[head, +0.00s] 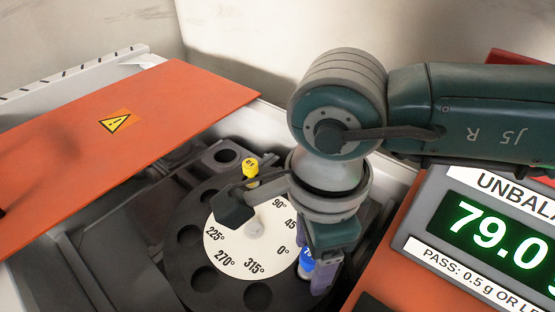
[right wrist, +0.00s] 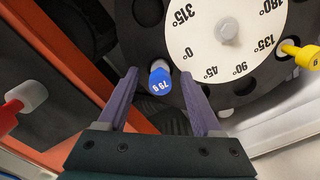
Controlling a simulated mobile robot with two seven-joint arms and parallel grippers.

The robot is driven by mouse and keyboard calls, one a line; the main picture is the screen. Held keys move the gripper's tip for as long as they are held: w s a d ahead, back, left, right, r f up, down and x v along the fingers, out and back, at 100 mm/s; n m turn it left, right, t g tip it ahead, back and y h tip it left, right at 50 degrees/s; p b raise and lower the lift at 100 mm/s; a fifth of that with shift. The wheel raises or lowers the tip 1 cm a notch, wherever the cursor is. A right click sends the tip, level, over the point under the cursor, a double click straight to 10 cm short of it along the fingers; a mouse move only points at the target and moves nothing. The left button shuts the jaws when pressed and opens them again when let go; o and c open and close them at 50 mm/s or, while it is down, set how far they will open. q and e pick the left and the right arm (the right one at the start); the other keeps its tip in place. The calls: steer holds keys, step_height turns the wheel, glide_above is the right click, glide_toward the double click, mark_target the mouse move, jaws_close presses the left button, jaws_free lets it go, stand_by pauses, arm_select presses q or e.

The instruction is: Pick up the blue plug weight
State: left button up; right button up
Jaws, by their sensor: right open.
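The blue plug weight (head: 306,263) stands in the black rotor disc (head: 203,282), close to the 0° mark. My right gripper (head: 319,272) points down at that side of the disc and partly covers the plug in the head view. In the right wrist view its purple fingers (right wrist: 160,76) are spread open, with the plug between the tips in the picture. A gap shows on each side, and I cannot tell the depth. My left gripper is not in view.
A yellow plug (head: 250,170) sits on the disc's far side near 90°–135°. A white dial with a centre knob (head: 255,228) covers the middle. An orange lid (head: 120,150) lies left, and a display (head: 500,235) stands right. A red-and-white plug (right wrist: 25,97) shows in the wrist view.

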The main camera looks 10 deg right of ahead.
steer(key=shift+f, duration=0.35)
steer(key=shift+c, duration=0.4)
jaws_close()
